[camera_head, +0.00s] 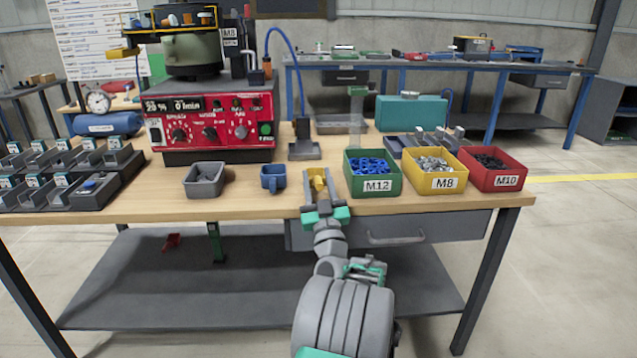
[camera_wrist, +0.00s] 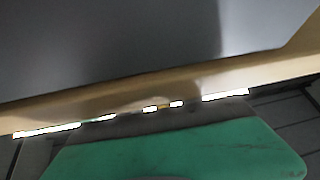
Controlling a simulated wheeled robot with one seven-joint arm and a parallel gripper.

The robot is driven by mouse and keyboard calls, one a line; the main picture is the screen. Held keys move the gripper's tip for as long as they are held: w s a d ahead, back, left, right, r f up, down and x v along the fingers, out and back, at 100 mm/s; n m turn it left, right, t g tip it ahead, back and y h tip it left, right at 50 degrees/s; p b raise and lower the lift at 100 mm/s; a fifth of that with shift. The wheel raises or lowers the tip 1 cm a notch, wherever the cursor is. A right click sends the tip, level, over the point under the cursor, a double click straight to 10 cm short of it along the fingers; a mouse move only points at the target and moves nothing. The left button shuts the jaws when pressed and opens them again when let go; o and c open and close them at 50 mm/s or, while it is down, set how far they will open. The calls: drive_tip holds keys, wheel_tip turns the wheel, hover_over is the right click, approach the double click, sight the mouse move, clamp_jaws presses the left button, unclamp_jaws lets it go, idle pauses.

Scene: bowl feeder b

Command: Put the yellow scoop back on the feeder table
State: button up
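The yellow scoop (camera_head: 317,181) is in the head view at the front edge of the feeder table (camera_head: 420,203), between the blue cup and the green M12 bin. My gripper (camera_head: 322,204) is right in front of it, at the table edge. I cannot tell whether the scoop touches the tabletop. The wrist view shows a wooden edge (camera_wrist: 150,103) very close and a green part of my gripper; the scoop is not clear there.
The blue cup (camera_head: 273,177) and a grey scoop-like tray (camera_head: 205,179) stand left of the scoop. The green M12 bin (camera_head: 375,186), yellow M8 bin (camera_head: 436,182) and red M10 bin (camera_head: 493,178) stand right. A grey stand (camera_head: 304,150) is behind. A red item (camera_head: 172,241) lies on the lower shelf.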

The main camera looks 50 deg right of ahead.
drive_tip(key=shift+r+p, duration=0.95)
drive_tip(key=shift+p, duration=0.15)
drive_tip(key=b+v, duration=0.3)
drive_tip(key=v, duration=0.9)
drive_tip(key=shift+f+b, duration=0.4)
